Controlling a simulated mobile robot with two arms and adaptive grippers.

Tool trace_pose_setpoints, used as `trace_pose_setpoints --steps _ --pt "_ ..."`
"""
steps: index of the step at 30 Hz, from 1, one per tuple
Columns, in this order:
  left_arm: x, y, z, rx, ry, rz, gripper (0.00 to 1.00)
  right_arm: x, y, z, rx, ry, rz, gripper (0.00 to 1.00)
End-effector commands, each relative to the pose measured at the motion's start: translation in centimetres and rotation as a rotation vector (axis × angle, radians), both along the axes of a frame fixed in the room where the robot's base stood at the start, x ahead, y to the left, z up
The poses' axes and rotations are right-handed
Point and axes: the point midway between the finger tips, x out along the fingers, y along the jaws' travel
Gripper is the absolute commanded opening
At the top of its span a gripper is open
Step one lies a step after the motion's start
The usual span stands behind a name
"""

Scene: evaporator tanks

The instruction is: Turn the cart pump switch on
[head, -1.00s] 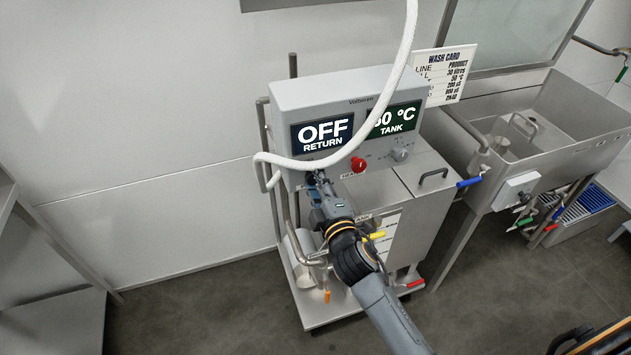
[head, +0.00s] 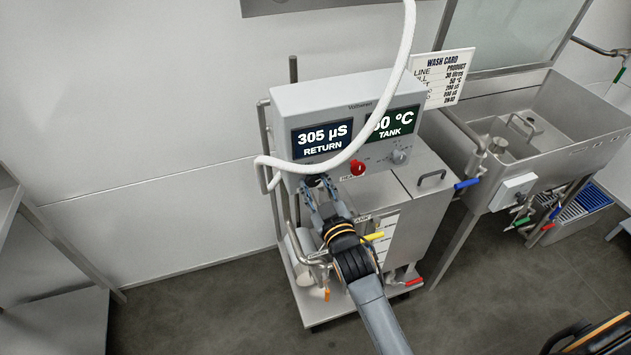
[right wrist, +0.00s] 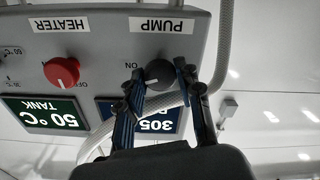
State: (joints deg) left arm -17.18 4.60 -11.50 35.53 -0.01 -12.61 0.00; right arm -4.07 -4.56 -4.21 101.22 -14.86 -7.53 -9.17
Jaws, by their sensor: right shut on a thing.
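The cart control box (head: 350,95) has a RETURN screen (head: 322,138) reading 305 µS and a TANK screen (head: 393,123) whose number is partly covered by a white hose. The black pump switch knob (right wrist: 159,73) sits under the PUMP label in the right wrist view, with an ON mark beside it. My right gripper (head: 317,190) is at the lower left of the box, shut on the pump switch with one finger on each side. In the head view the gripper mostly hides the knob. My left gripper is not in view.
The white hose (head: 404,45) hangs across the box front close to my right gripper. The red heater knob (head: 357,168) and a grey dial (head: 400,157) are to the right. A steel sink (head: 560,120) stands right of the cart. The floor at left is clear.

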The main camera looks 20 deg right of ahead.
Motion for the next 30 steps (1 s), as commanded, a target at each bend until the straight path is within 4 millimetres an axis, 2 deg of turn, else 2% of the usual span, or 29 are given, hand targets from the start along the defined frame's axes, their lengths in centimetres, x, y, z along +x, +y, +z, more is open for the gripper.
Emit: trace_pose_setpoints --steps 6,15,30 --pt "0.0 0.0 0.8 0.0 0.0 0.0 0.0 0.0 0.0 0.0 0.165 0.008 -0.001 0.03" --pt "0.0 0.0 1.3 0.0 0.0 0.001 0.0 0.0 0.0 -0.1 0.307 0.014 0.0 0.03" --pt "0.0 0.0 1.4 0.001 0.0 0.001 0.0 0.0 0.0 -0.1 0.351 0.015 0.0 0.03"
